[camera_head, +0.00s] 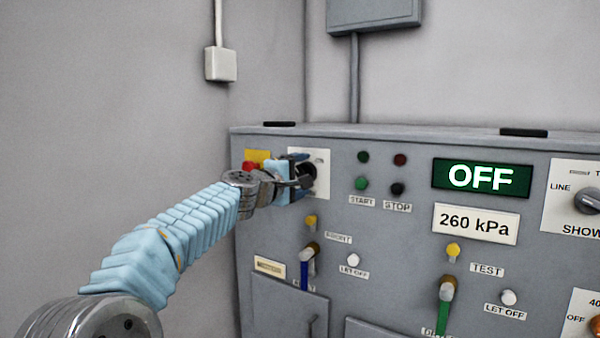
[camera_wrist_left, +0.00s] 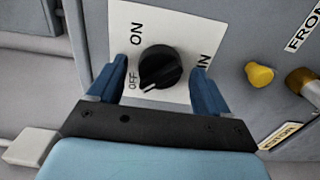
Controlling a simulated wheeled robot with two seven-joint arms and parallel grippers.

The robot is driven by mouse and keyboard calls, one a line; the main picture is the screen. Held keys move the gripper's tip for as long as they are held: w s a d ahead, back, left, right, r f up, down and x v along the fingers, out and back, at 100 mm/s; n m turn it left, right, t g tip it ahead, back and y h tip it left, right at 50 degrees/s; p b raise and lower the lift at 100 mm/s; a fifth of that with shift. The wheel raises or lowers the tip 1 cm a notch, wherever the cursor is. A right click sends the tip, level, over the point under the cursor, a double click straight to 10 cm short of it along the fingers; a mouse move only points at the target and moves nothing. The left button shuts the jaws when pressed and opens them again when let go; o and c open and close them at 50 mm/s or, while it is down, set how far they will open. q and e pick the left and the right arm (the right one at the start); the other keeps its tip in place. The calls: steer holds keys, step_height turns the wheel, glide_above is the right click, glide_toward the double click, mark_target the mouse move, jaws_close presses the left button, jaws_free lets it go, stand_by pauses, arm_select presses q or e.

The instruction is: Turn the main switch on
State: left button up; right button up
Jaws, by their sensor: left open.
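The main switch is a black rotary knob (camera_wrist_left: 160,68) on a white plate (camera_wrist_left: 125,20) marked ON and OFF. In the left wrist view its white pointer mark lies toward OFF. My left gripper (camera_head: 302,172) is at this switch on the panel's upper left. Its blue fingers are open, one on each side of the knob, with a gap visible in the wrist view (camera_wrist_left: 160,75). In the head view the gripper partly hides the knob and plate. A green display (camera_head: 481,177) reads OFF. My right gripper is not in view.
A red button on a yellow plate (camera_head: 262,157) sits just left of the gripper. START (camera_head: 362,183) and STOP (camera_head: 397,188) buttons are to the right. Below are yellow knobs and levers with blue (camera_head: 306,268) and green (camera_head: 445,295) handles. A sign (camera_head: 476,224) reads 260 kPa.

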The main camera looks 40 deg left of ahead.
arm_select(q)
steer(key=shift+w, duration=0.1)
steer(key=c, duration=1)
steer(key=shift+c, duration=0.2)
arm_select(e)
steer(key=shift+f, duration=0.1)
arm_select(q)
steer(key=shift+f, duration=0.1)
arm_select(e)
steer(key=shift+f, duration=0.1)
arm_select(q)
steer(key=shift+m+b, duration=5.1)
steer(key=shift+m, duration=3.8)
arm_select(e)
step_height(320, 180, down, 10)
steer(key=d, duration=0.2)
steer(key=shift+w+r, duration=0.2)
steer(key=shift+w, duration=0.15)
